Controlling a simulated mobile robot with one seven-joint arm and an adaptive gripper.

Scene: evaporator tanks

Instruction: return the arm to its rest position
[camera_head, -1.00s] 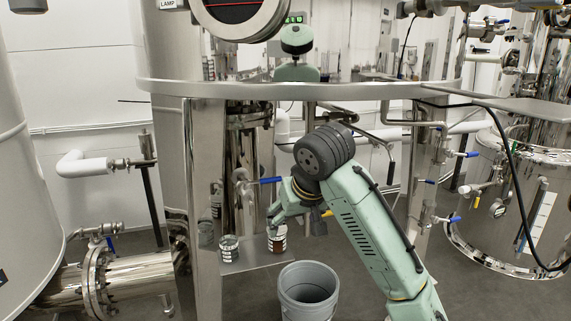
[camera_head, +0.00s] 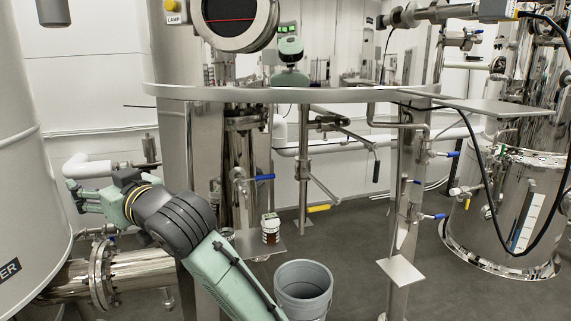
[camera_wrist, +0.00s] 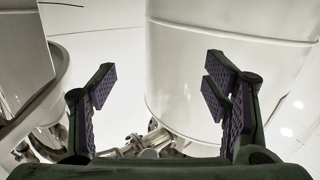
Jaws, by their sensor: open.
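My gripper (camera_head: 76,197) is at the left of the head view, at the end of my green arm, and points left toward the large white tank (camera_head: 28,150). The white tank (camera_wrist: 225,65) fills much of the wrist view beyond the fingers. My arm leans to the left across the front of the steel column.
A grey bucket (camera_head: 303,287) stands on the floor below. A flanged steel pipe (camera_head: 125,272) lies behind my arm. Floor at the right is free (camera_head: 470,295).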

